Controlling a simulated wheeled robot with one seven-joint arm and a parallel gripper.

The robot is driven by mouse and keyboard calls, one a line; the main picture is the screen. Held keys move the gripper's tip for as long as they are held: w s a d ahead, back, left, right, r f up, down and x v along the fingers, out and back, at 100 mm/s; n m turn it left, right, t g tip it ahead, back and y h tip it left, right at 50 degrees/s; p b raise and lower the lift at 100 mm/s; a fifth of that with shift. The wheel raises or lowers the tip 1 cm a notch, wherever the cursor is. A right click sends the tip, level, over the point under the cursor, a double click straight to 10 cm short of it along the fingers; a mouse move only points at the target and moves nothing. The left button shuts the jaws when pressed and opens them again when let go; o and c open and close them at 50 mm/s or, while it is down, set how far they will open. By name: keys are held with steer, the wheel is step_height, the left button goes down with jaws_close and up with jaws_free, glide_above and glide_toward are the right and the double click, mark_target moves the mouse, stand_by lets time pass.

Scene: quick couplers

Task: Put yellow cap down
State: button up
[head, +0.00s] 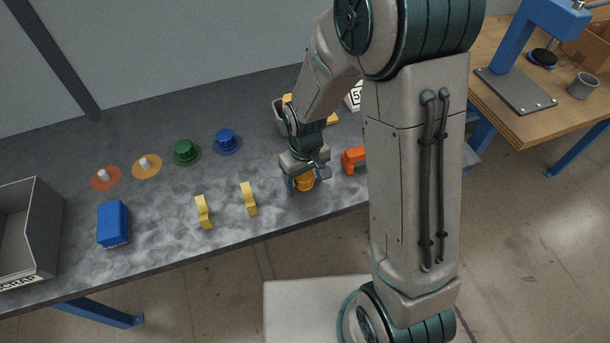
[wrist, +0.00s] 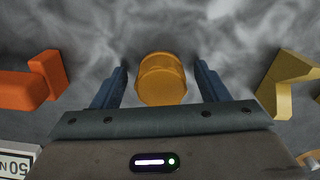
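The yellow cap (head: 304,183) is amber-coloured and is at the front part of the dark worktop, below my gripper (head: 306,180). In the wrist view the yellow cap (wrist: 161,78) appears upright, between the two blue fingers of my gripper (wrist: 160,82). A gap shows on each side of the cap, so the fingers are open and apart from it. The cap's underside is hidden, but it appears to stand on the worktop. An amber disc (head: 147,167) with a bare white nub is on the worktop at the left.
An orange clamp-like piece (head: 353,159) is close right of my gripper. Two yellow pieces (head: 203,212) (head: 249,199) stand to its left. Green (head: 186,151) and blue (head: 226,139) caps sit on discs behind. A blue block (head: 113,224) and a grey bin (head: 48,230) are farther left.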

mark_target(305, 176)
steer(key=shift+r, duration=0.1)
step_height(305, 176, up, 12)
steer(key=s+d+r+m+t, duration=0.3)
steer(key=s+d+r+m, duration=0.2)
steer(key=s+d+r, duration=0.3)
steer(key=s+d, duration=0.3)
steer(key=s, duration=0.1)
steer(key=shift+d+r+m+p, duration=0.3)
steer(key=shift+d+p, duration=0.05)
steer(key=shift+d, duration=0.05)
steer(key=shift+c, duration=0.3)
